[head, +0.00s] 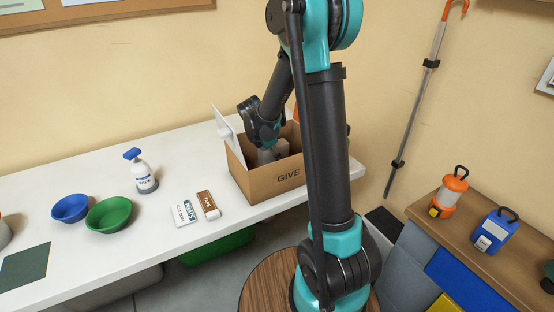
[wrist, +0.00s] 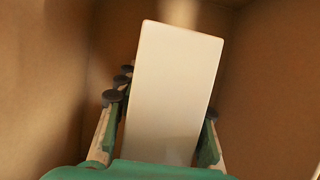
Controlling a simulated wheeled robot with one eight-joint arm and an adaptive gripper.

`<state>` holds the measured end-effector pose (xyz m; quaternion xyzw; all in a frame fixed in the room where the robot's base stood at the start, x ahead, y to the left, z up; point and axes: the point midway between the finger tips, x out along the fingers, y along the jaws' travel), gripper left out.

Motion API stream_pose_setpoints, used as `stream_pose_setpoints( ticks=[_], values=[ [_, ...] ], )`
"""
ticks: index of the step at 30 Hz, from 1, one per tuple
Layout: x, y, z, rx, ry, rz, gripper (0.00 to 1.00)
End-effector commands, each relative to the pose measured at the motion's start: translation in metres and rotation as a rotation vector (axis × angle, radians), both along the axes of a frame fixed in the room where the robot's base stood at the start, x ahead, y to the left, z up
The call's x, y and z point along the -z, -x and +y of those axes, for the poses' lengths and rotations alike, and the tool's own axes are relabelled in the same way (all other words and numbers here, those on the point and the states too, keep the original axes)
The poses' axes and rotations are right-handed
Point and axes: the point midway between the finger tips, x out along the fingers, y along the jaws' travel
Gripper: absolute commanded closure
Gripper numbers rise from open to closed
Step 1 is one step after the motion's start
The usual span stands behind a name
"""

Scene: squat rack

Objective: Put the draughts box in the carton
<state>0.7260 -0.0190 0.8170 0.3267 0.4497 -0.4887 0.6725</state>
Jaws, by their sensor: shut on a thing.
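The carton (head: 262,185), brown cardboard marked GIVE, stands open on the white table with a pale flap up at its left. My gripper (head: 267,152) reaches down into the carton's opening. In the wrist view, my gripper (wrist: 162,108) is shut on a plain, pale oblong box, the draughts box (wrist: 178,70), with one finger along each side. No label shows on the face I see. Brown cardboard walls surround it, so it is inside the carton. Whether it touches the carton's floor I cannot tell. In the head view the carton's front wall hides its lower part.
On the white table (head: 130,250) are a small brown-and-white box (head: 207,204), a white packet (head: 184,213), a spray bottle (head: 143,172), a green bowl (head: 109,214) and a blue bowl (head: 70,208). A round wooden stool top (head: 262,285) stands in front. Lanterns stand on the right-hand shelf.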

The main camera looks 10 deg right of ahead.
Motion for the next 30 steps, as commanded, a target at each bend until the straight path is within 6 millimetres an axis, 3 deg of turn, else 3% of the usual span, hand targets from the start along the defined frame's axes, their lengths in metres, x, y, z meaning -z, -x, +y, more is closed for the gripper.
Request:
stream_pose_setpoints(
  ticks=[11,12,16,26,30],
  values=[
    [0.004,0.0,0.0,0.0,0.0,0.0,1.0],
    [0.004,0.0,0.0,0.0,0.0,0.0,0.58],
    [0.004,0.0,0.0,0.0,0.0,0.0,0.42],
    [0.002,0.0,0.0,0.0,0.0,0.0,0.41],
    [-0.009,0.001,0.004,-0.002,0.0,0.001,0.41]
  ],
)
